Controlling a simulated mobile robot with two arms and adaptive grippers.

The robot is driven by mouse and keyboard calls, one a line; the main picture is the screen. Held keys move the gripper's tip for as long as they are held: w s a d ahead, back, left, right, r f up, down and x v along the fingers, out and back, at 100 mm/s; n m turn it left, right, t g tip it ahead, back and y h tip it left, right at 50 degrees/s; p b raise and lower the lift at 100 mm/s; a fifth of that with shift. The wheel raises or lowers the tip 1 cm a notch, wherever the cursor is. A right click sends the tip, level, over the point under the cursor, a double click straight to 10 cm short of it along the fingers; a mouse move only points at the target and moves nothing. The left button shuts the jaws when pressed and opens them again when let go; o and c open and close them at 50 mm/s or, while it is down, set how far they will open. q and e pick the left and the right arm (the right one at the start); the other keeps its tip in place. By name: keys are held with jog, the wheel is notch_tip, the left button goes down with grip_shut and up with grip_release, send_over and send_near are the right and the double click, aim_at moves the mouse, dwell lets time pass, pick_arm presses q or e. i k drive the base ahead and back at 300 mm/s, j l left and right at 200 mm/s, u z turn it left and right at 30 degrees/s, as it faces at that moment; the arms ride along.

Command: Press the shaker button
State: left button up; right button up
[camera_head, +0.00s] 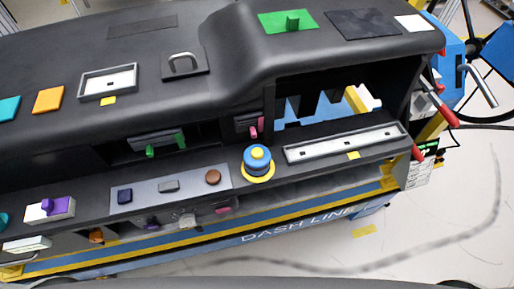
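A round blue button-like piece with a yellow top (257,157) stands upright on a yellow ring, on the front ledge of the black dashboard module (225,80). It is right of the grey panel and left of the long pale tray. No label naming the shaker button is readable, but this piece looks most like a large push button. Nothing touches it or covers it. A brown round knob (213,177) and small dark and grey square keys (168,186) sit on the grey panel to its left. Neither of my grippers is in view.
The long pale tray (345,142) lies right of the blue piece, below an open bay. Red-tipped levers (444,113) stick out at the module's right end. A green block with a knob (289,21) sits on top. Pale floor (440,215) is open at lower right.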

aim_at(257, 153)
jog(key=k+l, duration=0.15)
jog(key=l, duration=0.25)
jog(key=k+l, duration=0.1)
jog(key=l, duration=0.3)
jog(key=k+l, duration=0.15)
jog(key=l, duration=0.2)
jog(key=k+l, duration=0.15)
jog(key=l, duration=0.25)
jog(key=k+l, duration=0.15)
jog(key=l, duration=0.25)
jog(key=u, duration=0.05)
